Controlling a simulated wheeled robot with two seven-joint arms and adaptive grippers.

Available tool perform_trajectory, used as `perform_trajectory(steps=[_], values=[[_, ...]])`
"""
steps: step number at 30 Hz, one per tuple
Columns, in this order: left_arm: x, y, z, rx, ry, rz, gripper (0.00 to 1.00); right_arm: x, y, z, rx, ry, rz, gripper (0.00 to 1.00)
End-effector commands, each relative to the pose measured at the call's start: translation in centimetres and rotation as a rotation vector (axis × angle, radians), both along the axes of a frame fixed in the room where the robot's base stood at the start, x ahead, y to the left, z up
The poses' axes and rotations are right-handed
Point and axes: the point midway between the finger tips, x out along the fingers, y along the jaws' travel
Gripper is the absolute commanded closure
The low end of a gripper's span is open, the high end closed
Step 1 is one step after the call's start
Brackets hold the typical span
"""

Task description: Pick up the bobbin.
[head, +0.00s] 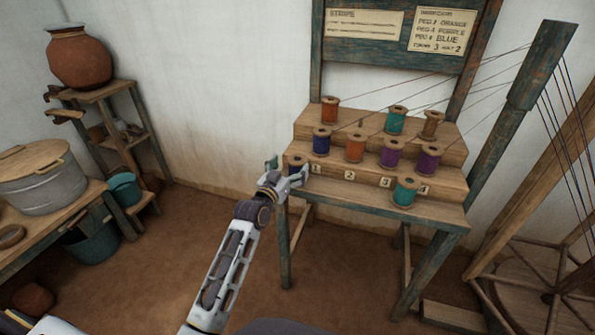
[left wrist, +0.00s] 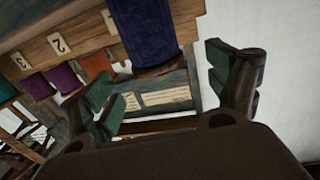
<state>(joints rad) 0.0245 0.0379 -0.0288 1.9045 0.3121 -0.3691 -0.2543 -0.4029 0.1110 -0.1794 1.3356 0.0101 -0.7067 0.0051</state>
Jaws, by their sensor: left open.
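Several wooden bobbins of coloured thread stand on a stepped wooden rack. My right gripper is not in view.
Orange (head: 355,148), purple (head: 391,154) and teal (head: 405,191) bobbins stand nearby on the rack (head: 345,193). Threads run to a slanted post (head: 541,65) at the right. A board with notes (head: 443,31) stands behind.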

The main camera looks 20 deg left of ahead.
Motion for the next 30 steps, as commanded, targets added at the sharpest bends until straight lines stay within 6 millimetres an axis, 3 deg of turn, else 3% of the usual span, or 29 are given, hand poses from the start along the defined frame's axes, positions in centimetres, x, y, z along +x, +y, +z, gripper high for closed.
perform_trajectory(steps=[17,30], values=[[0.6,-0.1,0.0,-0.001,0.0,0.0,0.12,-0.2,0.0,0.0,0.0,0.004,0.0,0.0],[3.7,-0.8,-0.6,-0.002,0.0,0.0,0.12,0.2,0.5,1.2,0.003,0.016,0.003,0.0]])
